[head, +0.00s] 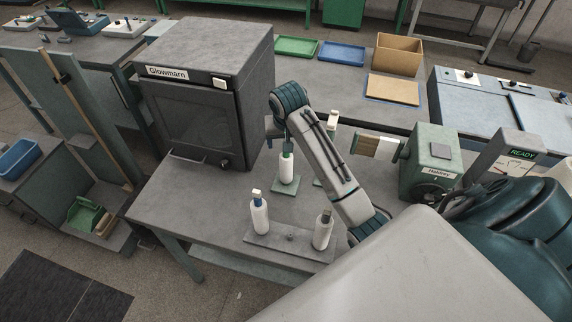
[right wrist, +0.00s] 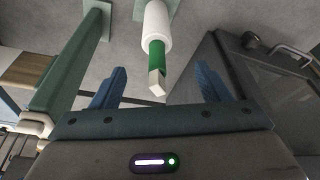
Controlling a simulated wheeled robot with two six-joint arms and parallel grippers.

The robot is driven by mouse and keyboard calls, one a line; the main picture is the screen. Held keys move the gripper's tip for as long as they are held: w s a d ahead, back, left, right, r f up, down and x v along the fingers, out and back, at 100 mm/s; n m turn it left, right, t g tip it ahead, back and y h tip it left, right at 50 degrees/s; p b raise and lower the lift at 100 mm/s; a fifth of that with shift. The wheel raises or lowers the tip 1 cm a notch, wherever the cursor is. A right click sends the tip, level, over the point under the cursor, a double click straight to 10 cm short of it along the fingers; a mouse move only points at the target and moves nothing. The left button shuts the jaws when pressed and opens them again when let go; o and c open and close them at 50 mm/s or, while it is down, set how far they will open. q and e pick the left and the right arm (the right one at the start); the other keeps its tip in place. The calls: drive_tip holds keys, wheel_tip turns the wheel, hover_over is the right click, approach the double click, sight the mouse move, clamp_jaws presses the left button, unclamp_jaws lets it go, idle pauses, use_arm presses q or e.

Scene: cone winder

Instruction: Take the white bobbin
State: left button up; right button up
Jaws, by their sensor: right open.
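A white bobbin (head: 287,169) with a green top part stands upright on a small green base (head: 286,186) on the grey table. In the right wrist view the white bobbin (right wrist: 155,25) shows with its green core and cream tip, which points toward the gap between my fingers. My right gripper (right wrist: 157,88) is open and empty, with blue fingers on either side of that tip. In the head view it is just above this bobbin, partly hidden by my arm. Two more white bobbins, one with a blue neck (head: 259,216) and one with a brownish top (head: 322,231), stand on a grey plate (head: 283,246).
A dark cabinet labelled Glowmarn (head: 205,95) stands left of the bobbin. A green upright post (right wrist: 68,65) is close left of my gripper in the wrist view. A green machine (head: 430,160) is to the right. The table's front left is clear.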

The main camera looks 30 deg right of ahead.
sight(286, 164)
drive_tip(key=p+x, duration=0.1)
drive_tip(key=x, duration=0.1)
drive_tip(key=p+x, duration=0.1)
drive_tip(key=shift+w+d+f+p, duration=0.15)
drive_tip(key=shift+d+f+p, duration=0.15)
drive_tip(key=shift+f+p, duration=0.05)
drive_tip(key=shift+d+f, duration=0.1)
drive_tip(key=shift+f, duration=0.55)
drive_tip(key=shift+w+f, duration=0.25)
drive_tip(key=shift+c, duration=0.9)
drive_tip(key=shift+r, duration=0.1)
drive_tip(key=c, duration=0.7)
drive_tip(key=shift+c, duration=0.4)
drive_tip(key=shift+r, duration=0.1)
